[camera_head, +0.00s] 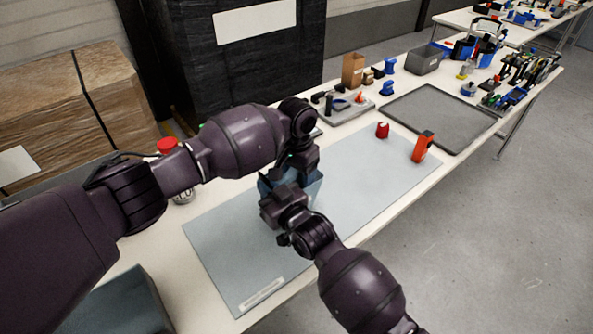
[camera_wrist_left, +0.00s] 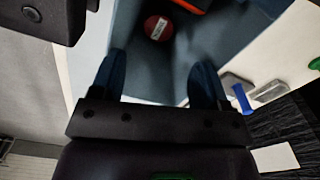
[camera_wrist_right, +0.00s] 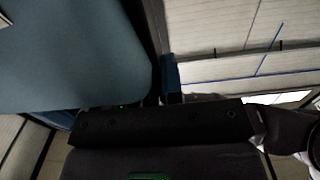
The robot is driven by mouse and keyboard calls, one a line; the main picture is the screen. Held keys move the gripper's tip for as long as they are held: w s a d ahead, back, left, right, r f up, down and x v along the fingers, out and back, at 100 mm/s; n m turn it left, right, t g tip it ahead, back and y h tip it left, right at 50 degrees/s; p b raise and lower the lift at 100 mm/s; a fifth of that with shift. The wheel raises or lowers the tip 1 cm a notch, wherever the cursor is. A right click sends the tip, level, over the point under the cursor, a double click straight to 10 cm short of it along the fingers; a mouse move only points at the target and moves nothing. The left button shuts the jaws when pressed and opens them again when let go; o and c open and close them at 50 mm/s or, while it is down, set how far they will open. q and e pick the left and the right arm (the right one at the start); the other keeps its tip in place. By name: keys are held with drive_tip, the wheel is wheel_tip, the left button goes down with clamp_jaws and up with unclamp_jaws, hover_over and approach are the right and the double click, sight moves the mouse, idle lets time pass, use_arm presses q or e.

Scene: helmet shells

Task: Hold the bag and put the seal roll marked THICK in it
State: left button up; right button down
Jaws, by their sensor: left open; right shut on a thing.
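The blue-grey bag (camera_head: 314,187) stands on the mat, partly hidden by both my arms. My right gripper (camera_head: 283,205) is shut on its rim; in the right wrist view the bag (camera_wrist_right: 75,50) fills the left side. My left gripper (camera_head: 297,165) is open over the bag; its fingers (camera_wrist_left: 160,85) are apart in the left wrist view. Between and beyond them, a round red roll (camera_wrist_left: 158,28) with a white label appears to lie inside the bag. An orange-red thing (camera_wrist_left: 190,4) shows at the top edge. The label is too small to read.
A small red thing (camera_head: 382,130) and an orange-red item (camera_head: 425,147) stand on the grey mat (camera_head: 375,185). A dark tray (camera_head: 440,115) and a tool tray (camera_head: 345,108) lie farther back. The mat is clear at front left.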

use_arm(q)
wheel_tip(320, 180, up, 12)
idle(0.6)
use_arm(e)
drive_tip(key=c, duration=1.2)
unclamp_jaws()
use_arm(q)
drive_tip(key=shift+r+p, duration=1.5)
drive_tip(key=shift+r, duration=0.1)
use_arm(e)
drive_tip(key=shift+v, duration=9.5)
